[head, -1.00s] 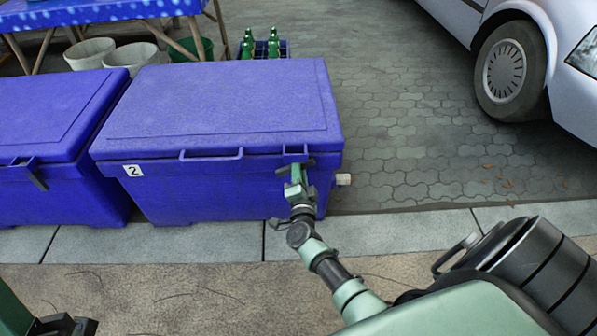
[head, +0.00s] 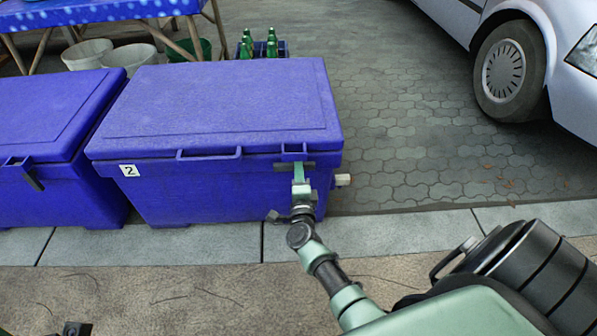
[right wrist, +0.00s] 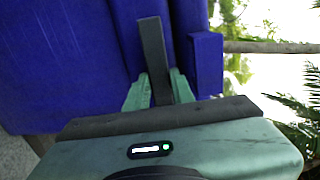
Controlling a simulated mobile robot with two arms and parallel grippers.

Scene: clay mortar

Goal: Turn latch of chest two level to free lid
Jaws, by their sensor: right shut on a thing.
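Chest two (head: 200,190) is a blue chest with a white "2" label (head: 129,170), and its lid (head: 215,100) is down. Its latch (head: 309,165) is a dark grey bar under the lid's front edge near the right corner, lying about level in the head view. My right gripper (head: 299,170) is shut on the latch, its fingers hiding the bar's middle. In the right wrist view the bar (right wrist: 152,45) passes between the green fingertips (right wrist: 157,88). Only a small dark piece of my left gripper (head: 77,328) shows at the bottom left; its jaws cannot be made out.
Another blue chest (head: 50,115) stands close on the left, its latch (head: 33,178) slanting. A white spout (head: 343,180) juts from chest two's right side. Behind are buckets (head: 128,55) and a bottle crate (head: 283,48). A car (head: 560,50) stands at right; paving between is clear.

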